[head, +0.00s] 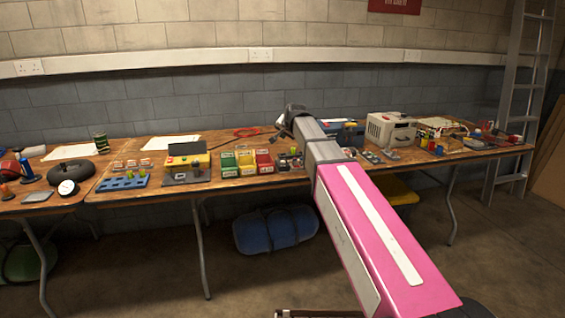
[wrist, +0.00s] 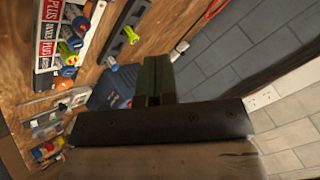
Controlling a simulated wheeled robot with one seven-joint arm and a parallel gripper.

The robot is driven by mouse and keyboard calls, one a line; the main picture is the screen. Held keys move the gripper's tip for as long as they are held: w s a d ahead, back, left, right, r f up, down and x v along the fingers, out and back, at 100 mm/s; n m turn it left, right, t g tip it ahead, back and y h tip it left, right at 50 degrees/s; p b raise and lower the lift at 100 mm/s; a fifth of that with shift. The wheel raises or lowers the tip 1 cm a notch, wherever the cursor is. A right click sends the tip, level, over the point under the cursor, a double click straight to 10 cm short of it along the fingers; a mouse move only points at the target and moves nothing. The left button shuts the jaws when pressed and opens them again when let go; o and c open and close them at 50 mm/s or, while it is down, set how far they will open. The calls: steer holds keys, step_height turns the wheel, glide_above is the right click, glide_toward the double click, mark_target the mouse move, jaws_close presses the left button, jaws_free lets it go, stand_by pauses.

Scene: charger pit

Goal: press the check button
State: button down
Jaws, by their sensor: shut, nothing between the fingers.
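I cannot make out a check button for certain in either view; it is too small or hidden. My gripper (wrist: 155,72) is shut and empty in the wrist view, above the wooden bench. In the head view my gripper (head: 284,122) is at the far end of my arm, over the middle of the bench, mostly hidden by the wrist. In the wrist view a dark strip with a yellow-green knob (wrist: 130,35) lies left of the fingers, apart from them. A dark blue case (wrist: 108,90) lies just left of the fingers.
The bench (head: 225,188) carries a yellow box with a dark lid (head: 188,161), green, white and red bins (head: 246,163), a pale case (head: 390,131) and a blue case (head: 348,133). A red cable (head: 247,132) lies at the back. A ladder (head: 522,95) leans at right.

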mark_target(283, 162)
steer(key=shift+f, duration=0.1)
steer(key=shift+f, duration=4.3)
steer(key=shift+f, duration=0.2)
steer(key=shift+f, duration=0.2)
steer(key=shift+f, duration=0.4)
steer(key=shift+r, duration=0.8)
steer(key=shift+r, duration=0.1)
